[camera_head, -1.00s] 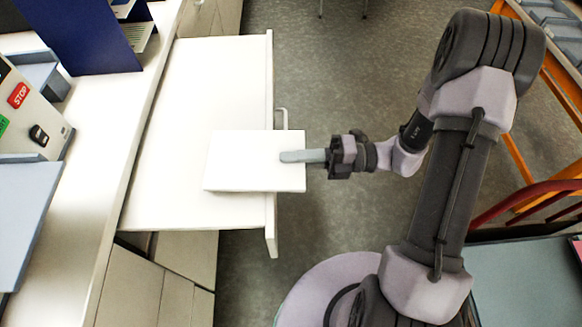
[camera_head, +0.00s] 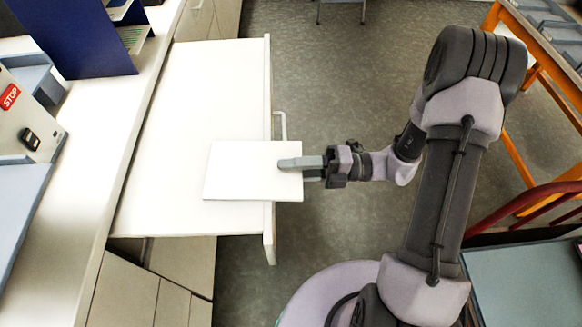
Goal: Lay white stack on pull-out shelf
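The white stack (camera_head: 240,172) is a flat, rectangular white block over the front part of the pull-out shelf (camera_head: 205,95). The shelf is white, drawn out from the counter, with a raised front edge and a handle. My gripper (camera_head: 290,164) is at the stack's right edge, with a grey finger lying across its top. It appears shut on that edge; the lower finger is hidden. The stack's right end reaches over the shelf's front edge. I cannot tell whether its underside touches the shelf.
A white counter (camera_head: 108,130) runs along the left, with a control box with a STOP label (camera_head: 28,115) and a dark blue holder (camera_head: 85,35). An orange-framed rack (camera_head: 535,75) stands at the right. The shelf's far part is bare.

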